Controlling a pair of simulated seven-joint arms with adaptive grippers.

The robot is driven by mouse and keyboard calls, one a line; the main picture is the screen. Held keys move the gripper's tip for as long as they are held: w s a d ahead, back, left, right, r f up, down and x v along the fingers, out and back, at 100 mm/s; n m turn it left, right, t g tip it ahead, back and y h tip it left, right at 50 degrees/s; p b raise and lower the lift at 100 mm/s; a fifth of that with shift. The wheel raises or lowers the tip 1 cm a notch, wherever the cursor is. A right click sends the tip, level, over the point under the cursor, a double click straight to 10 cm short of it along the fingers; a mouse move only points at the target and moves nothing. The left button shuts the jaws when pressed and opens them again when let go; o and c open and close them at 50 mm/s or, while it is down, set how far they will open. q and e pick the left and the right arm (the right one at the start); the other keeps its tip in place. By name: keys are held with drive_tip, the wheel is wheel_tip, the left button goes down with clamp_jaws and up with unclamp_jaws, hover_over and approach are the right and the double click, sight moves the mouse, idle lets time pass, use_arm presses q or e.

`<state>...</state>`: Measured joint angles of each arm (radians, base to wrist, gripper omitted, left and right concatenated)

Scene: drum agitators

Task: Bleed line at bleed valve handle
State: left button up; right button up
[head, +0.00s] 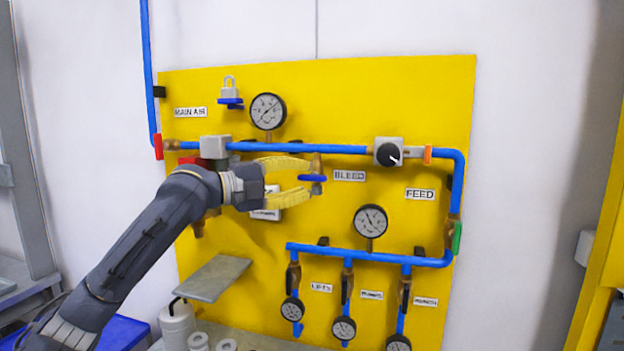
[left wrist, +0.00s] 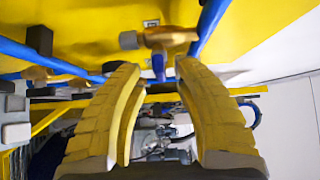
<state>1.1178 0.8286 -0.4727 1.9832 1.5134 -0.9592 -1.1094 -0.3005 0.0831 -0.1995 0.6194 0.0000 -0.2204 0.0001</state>
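The bleed valve handle (head: 313,178) is a small blue lever on a brass valve below the upper blue pipe, beside the BLEED label (head: 349,176). My left gripper (head: 303,178) has its yellow fingers spread, one above and one below the level of the handle. In the left wrist view, the blue handle (left wrist: 158,66) shows between the tips of the open left gripper (left wrist: 157,68), with gaps at both sides. I cannot tell whether the tips reach past it. My right gripper is not in view.
A yellow panel (head: 225,90) carries the pipes. A regulator knob (head: 389,155) is right of the valve. A lower gauge (head: 370,221) and a grey shelf (head: 213,278) are below.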

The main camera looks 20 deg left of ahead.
use_arm(q)
drive_tip(key=shift+x, duration=1.4)
drive_tip(key=shift+o, duration=0.4)
clamp_jaws()
